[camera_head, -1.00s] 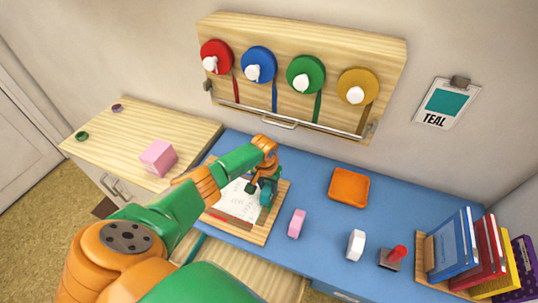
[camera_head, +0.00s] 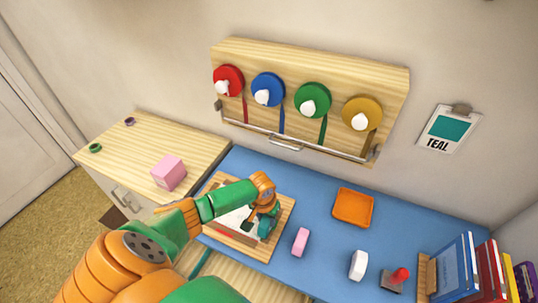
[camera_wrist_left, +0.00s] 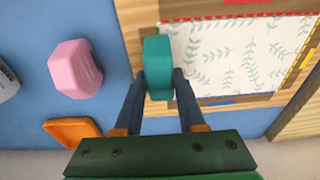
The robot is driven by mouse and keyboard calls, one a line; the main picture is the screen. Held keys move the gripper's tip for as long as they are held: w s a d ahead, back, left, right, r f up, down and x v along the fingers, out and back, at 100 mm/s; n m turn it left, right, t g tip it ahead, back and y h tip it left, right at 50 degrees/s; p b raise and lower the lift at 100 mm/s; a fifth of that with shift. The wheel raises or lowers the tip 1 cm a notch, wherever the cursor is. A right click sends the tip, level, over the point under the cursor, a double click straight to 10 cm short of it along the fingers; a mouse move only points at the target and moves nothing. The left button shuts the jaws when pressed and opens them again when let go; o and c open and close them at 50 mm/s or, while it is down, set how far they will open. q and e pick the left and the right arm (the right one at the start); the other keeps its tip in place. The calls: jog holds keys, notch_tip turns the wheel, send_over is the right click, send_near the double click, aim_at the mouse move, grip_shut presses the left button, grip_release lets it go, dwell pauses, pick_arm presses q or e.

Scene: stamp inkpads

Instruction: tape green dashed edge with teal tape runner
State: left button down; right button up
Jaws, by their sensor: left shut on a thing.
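My left gripper (camera_wrist_left: 157,100) is shut on the teal tape runner (camera_wrist_left: 158,65), with a finger on each side of it. In the head view the gripper (camera_head: 263,222) and the runner (camera_head: 266,227) are over the right side of the wooden board. The leaf-patterned paper (camera_wrist_left: 235,55) lies on the board. In the wrist view it shows a red dashed top edge and a yellow dashed right edge. The runner covers part of the paper's left edge, so no green dashes are clear there. Whether the runner touches the paper I cannot tell. My right gripper is out of view.
A pink block (camera_head: 301,242), a white block (camera_head: 358,265), a red-handled stamp (camera_head: 398,279) and an orange tray (camera_head: 353,208) stand on the blue desk. Books (camera_head: 455,268) are at the right. The teal card (camera_head: 449,128) hangs on the wall.

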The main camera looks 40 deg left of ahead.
pick_arm(q)
jog(key=shift+s+d, duration=0.2)
jog(key=shift+s, duration=0.7)
jog(key=shift+s+d, duration=0.15)
jog(key=shift+s, duration=0.75)
jog(key=shift+s+d, duration=0.2)
jog(key=shift+s, duration=0.7)
notch_tip(320, 180, up, 7)
jog(key=shift+w, duration=0.1)
